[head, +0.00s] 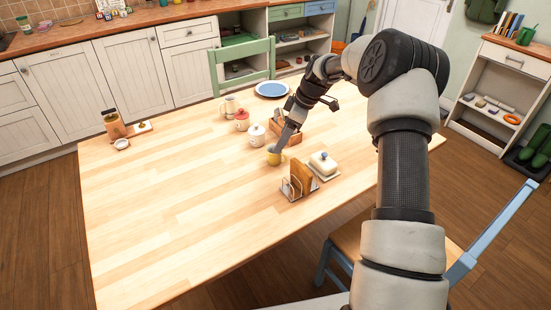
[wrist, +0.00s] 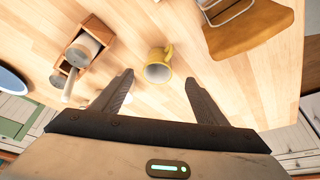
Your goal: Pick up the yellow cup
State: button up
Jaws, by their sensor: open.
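The yellow cup (head: 274,157) stands on the wooden table, in front of the white lidded pot. In the wrist view the yellow cup (wrist: 157,71) shows its pale inside, with its handle toward the top right. My gripper (head: 281,147) is low over the table at the cup, partly covering it in the head view. In the wrist view my gripper (wrist: 160,77) is open, with one finger on each side of the cup and visible gaps between. Nothing is held. I cannot tell the exact height of the fingertips against the rim.
A toast rack (head: 298,182) with toast and a butter dish (head: 323,164) stand close on the right. A white pot (head: 257,134), red-lidded pot (head: 241,120) and wooden caddy (wrist: 75,52) are close behind. The table's left and front (head: 170,220) are clear.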

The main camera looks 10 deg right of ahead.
aim_at(277, 157)
jog(key=shift+w+b+x, duration=0.15)
jog(key=shift+b+x, duration=0.05)
jog(key=shift+x, duration=1.55)
jog(key=shift+w+b+x, duration=0.1)
jog(key=shift+b+x, duration=0.1)
jog(key=shift+x, duration=1.6)
jog(key=shift+r, duration=0.1)
jog(key=c, duration=1.2)
